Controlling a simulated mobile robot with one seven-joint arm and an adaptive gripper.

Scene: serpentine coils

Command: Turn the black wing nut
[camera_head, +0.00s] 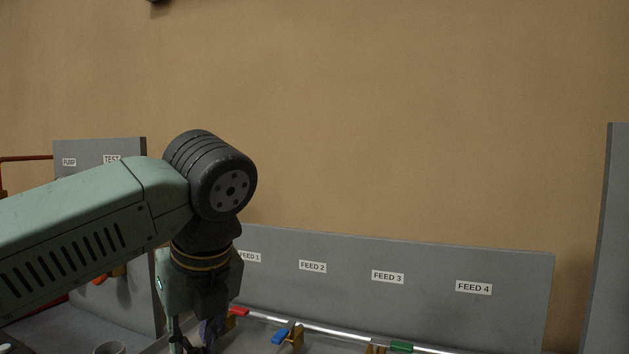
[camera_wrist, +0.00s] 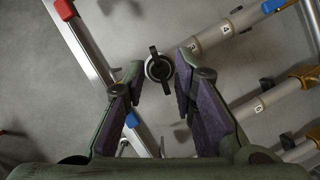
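The black wing nut (camera_wrist: 159,66) shows near the top middle of the wrist view. Its two wings run roughly up and down in the picture, over a round pale collar. My gripper (camera_wrist: 161,77) is open, with one purple-padded finger to the left of the nut and one to the right. Gaps show on both sides, so the fingers look apart from it. I cannot tell how far their tips are above it. In the head view my gripper (camera_head: 192,340) points down at the lower edge, partly cut off, and the wing nut is not visible there.
In the wrist view a metal rail (camera_wrist: 86,52) with a red block (camera_wrist: 65,9) runs along the left. Numbered pipes (camera_wrist: 213,36) with a blue handle (camera_wrist: 272,6) lie at the right. In the head view a grey panel (camera_head: 430,265) with FEED labels stands behind a row of coloured handles.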

